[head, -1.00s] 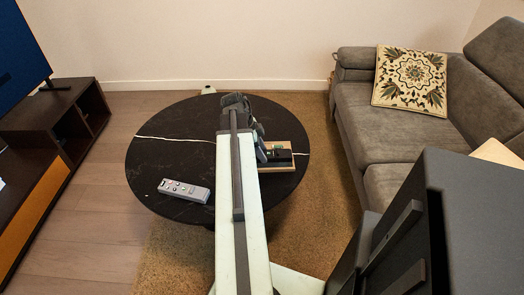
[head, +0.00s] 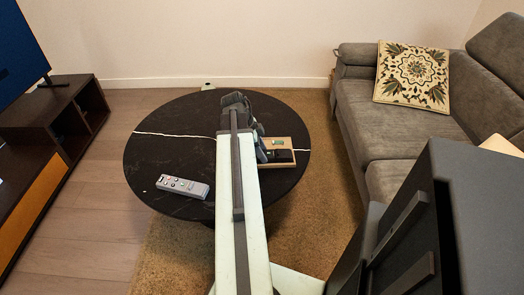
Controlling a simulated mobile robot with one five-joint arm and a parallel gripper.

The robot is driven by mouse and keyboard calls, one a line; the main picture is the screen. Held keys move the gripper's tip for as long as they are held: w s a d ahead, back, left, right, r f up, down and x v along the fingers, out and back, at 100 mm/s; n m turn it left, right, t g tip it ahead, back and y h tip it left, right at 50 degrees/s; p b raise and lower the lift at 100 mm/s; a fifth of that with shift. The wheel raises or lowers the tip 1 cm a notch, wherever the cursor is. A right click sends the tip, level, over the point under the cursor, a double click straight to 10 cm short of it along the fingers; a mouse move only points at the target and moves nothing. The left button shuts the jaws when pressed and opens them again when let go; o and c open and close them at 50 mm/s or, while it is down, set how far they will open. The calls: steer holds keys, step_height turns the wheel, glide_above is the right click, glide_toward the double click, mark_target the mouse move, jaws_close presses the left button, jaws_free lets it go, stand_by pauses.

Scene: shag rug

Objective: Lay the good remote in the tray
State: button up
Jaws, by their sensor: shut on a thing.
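A grey remote with several buttons (head: 182,187) lies on the left front part of the round black table. A wooden tray (head: 284,143) sits on the right side of the table, partly hidden behind my arm. A dark object (head: 280,156) lies in or over the tray. My gripper (head: 256,132) is over the table at the tray's left edge. It is shut on a dark thing (head: 262,152), mostly hidden by my arm, so I cannot tell its full shape.
The round black table (head: 160,155) has a thin white cable (head: 170,135) across it. A grey sofa (head: 400,125) with a patterned cushion (head: 412,76) stands at the right. A dark TV cabinet (head: 45,150) stands at the left. The table's left part is mostly clear.

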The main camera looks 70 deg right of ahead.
steer(key=shift+f, duration=0.2)
steer(key=o, duration=1.5)
steer(key=shift+o, duration=0.2)
steer(key=shift+r, duration=0.1)
step_height(320, 180, up, 9)
steer(key=p, duration=0.8)
steer(key=shift+p, duration=0.4)
steer(key=shift+f, duration=0.2)
